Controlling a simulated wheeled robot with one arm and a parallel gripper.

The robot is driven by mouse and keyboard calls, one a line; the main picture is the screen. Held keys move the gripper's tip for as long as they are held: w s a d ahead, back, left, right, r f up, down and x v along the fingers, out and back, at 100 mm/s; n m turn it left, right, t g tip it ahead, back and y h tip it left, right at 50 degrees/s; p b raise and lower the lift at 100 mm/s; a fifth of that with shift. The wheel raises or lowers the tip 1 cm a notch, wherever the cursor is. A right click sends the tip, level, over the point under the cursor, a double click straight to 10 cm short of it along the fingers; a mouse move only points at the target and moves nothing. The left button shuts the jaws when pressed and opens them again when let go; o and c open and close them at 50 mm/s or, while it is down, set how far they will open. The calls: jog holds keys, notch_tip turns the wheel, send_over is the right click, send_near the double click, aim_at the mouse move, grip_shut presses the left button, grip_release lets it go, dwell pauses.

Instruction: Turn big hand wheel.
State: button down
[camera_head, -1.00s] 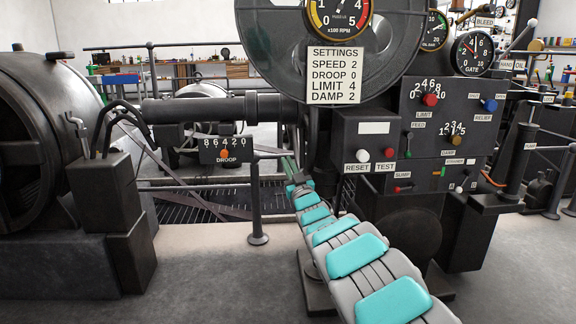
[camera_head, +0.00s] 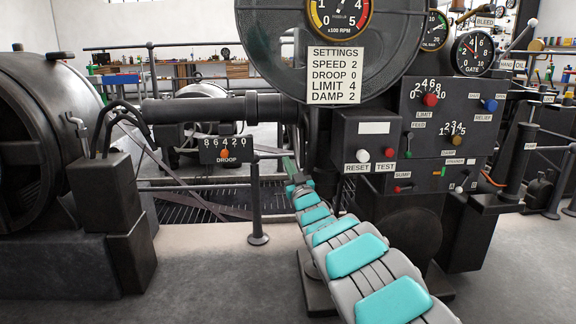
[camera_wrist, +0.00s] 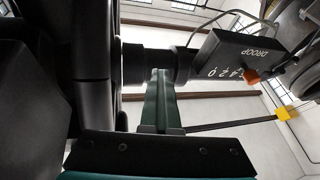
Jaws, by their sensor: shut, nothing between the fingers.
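No hand wheel can be made out for certain in either view. In the wrist view a dark curved upright part (camera_wrist: 97,70) stands at left, and I cannot tell whether it is a wheel rim. My gripper (camera_wrist: 158,74) shows there as green fingers, shut and empty, with their tips by a dark horizontal shaft (camera_wrist: 180,64). I cannot tell whether they touch it. In the head view my arm reaches forward from the lower right, and my gripper (camera_head: 288,163) is small at its far end, left of the black control cabinet. Its tips are hard to see there.
The droop box (camera_head: 227,150) hangs left of my gripper; it also shows in the wrist view (camera_wrist: 243,61). A settings card (camera_head: 334,75) is on the large round housing above. The cabinet (camera_head: 440,115) carries knobs and gauges. A railing post (camera_head: 257,205) stands left of my arm.

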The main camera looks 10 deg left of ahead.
jog(key=shift+a, duration=0.1)
jog(key=c, duration=1.1)
grip_release()
jog(key=o, duration=0.3)
jog(key=shift+o, duration=0.2)
jog(key=shift+s, duration=0.1)
jog(key=s+a+f+y, duration=0.1)
jog(key=s+f, duration=0.2)
jog(key=s, duration=0.8)
jog(key=shift+a+n+g+p, duration=0.15)
jog(key=shift+n+g+p, duration=0.15)
jog(key=shift+n+g, duration=0.1)
jog(key=shift+r, duration=0.1)
